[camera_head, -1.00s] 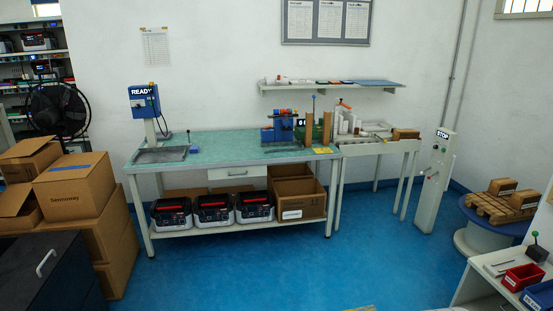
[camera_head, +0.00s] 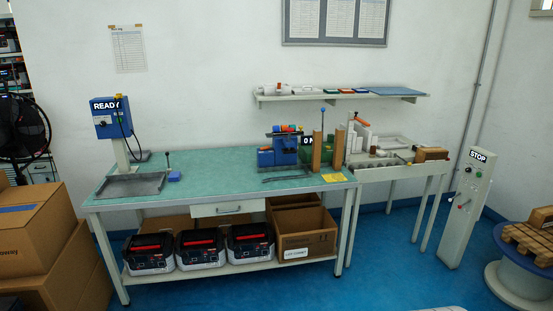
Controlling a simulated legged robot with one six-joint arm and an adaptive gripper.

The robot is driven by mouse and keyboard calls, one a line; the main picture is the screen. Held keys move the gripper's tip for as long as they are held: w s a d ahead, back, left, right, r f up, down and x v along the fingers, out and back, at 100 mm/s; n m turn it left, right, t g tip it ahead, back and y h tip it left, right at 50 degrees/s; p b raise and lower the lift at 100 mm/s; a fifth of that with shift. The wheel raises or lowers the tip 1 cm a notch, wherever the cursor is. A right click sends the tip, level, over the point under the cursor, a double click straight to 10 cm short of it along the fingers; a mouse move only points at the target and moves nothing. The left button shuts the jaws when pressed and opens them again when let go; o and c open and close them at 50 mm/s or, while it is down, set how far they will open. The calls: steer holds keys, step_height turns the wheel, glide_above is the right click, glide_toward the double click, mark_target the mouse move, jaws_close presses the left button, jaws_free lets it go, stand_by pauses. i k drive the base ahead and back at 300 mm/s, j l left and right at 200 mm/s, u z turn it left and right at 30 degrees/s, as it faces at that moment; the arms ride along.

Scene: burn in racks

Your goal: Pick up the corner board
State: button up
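Two brown upright pieces that look like corner boards stand at the right end of the green-topped workbench (camera_head: 225,184). The left one (camera_head: 316,152) is beside the blue bins, and the right one (camera_head: 338,150) is close to the bench's right edge. I cannot tell which one the task means, or whether they are joined behind. A dark green thing shows between them, partly hidden. My gripper is not in view.
Blue bins (camera_head: 283,150) and a dark strip (camera_head: 286,178) are left of the brown pieces. A side table (camera_head: 390,171) adjoins on the right. A STOP post (camera_head: 466,210) stands further right, cardboard boxes (camera_head: 48,240) at left. Blue floor before the bench is clear.

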mark_target(316, 157)
steer(key=i+j+z, duration=0.2)
steer(key=i, duration=0.55)
steer(key=i+l, duration=0.15)
steer(key=i, duration=0.4)
steer(key=i+l, duration=0.15)
steer(key=i, duration=0.4)
steer(key=i+l, duration=0.15)
steer(key=i, duration=0.4)
steer(key=i+l+u, duration=0.1)
steer(key=i, duration=0.45)
steer(key=i+l, duration=0.25)
steer(key=i, duration=0.3)
